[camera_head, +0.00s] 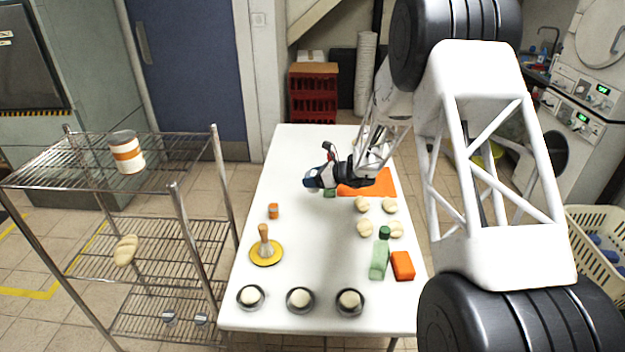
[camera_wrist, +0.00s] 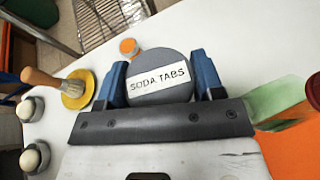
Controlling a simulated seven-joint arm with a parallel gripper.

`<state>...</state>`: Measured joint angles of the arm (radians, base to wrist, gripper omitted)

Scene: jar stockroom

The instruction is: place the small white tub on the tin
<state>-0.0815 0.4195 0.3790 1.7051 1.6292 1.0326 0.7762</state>
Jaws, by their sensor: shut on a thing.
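My gripper (camera_wrist: 166,85) is shut on a round, grey-topped container (camera_wrist: 160,78) labelled SODA TABS. The container sits between the blue fingers; its side is hidden, so I cannot tell whether it is white. In the head view my gripper (camera_head: 312,180) is over the middle of the table, and the container cannot be made out. A tin-like cylinder (camera_head: 126,155), white with an orange band, stands upright on the top rack shelf at left, well apart from my gripper. No other small white tub is clear.
The white table (camera_head: 250,318) holds a small orange jar (camera_head: 273,211), a brush on a yellow disc (camera_head: 265,255), a green bottle (camera_head: 380,262), an orange box (camera_head: 402,266), several buns and bowls, and an orange mat (camera_head: 378,184). A gap separates the table from the wire rack (camera_head: 185,150).

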